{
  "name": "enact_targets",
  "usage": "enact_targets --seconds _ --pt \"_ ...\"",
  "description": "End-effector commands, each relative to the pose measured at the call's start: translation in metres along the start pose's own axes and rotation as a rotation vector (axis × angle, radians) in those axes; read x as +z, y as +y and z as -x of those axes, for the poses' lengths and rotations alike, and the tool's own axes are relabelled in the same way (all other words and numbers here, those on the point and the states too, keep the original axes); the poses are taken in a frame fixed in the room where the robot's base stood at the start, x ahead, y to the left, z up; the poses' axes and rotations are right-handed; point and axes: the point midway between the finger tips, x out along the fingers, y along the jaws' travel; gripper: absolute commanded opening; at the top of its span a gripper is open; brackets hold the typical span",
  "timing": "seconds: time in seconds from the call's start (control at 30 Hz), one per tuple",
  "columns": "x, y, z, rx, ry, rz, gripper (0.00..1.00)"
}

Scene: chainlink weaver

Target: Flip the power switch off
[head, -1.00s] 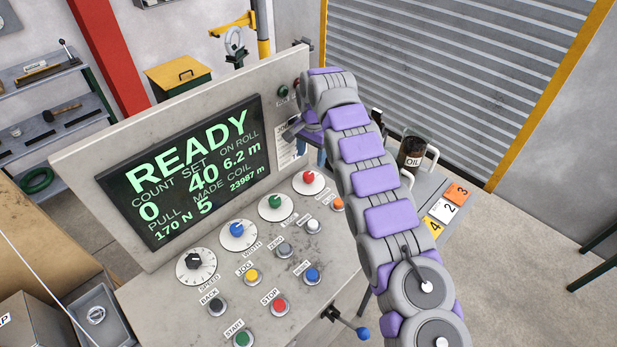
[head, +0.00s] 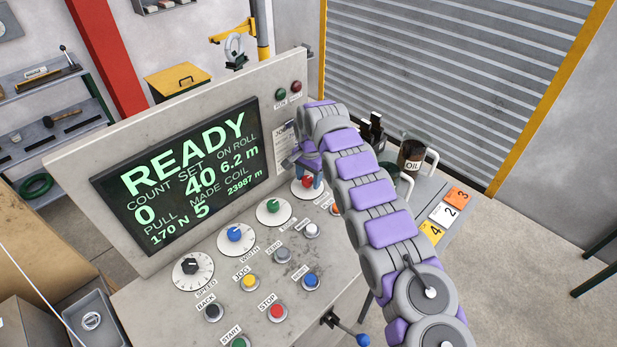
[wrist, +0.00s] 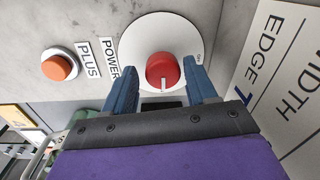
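The power switch is a red rotary knob (wrist: 163,72) on a round white dial (wrist: 128,50), beside a "POWER" label, in the wrist view. A white mark on the knob points toward the bottom of that view. My gripper (wrist: 162,80) is open, with one blue finger on each side of the knob; I cannot tell whether either finger touches it. In the head view the red knob (head: 307,182) shows at the right end of the dial row, partly covered by my gripper (head: 308,172).
An orange button (wrist: 60,67) labelled "PLUS" sits beside the dial. The panel (head: 180,295) carries several other dials and buttons, and a lit screen (head: 185,180) reads "READY". An oil can (head: 412,152) stands behind my arm at the right.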

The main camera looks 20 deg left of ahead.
Motion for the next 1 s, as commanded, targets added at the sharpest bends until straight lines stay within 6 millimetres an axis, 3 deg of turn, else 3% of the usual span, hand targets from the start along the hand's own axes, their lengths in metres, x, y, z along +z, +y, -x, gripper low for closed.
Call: enact_targets --seconds 0.07,0.47,0.77,1.0 --pt "0.0013 -0.0017 -0.0009 0.001 0.000 0.002 0.49" --pt "0.0011 -0.0020 -0.0002 -0.002 -0.001 0.003 0.11" --pt "0.0013 -0.0024 0.0014 -0.002 -0.001 0.035 0.09" --pt "0.0014 -0.0024 0.0036 -0.001 -0.006 0.163 0.09"
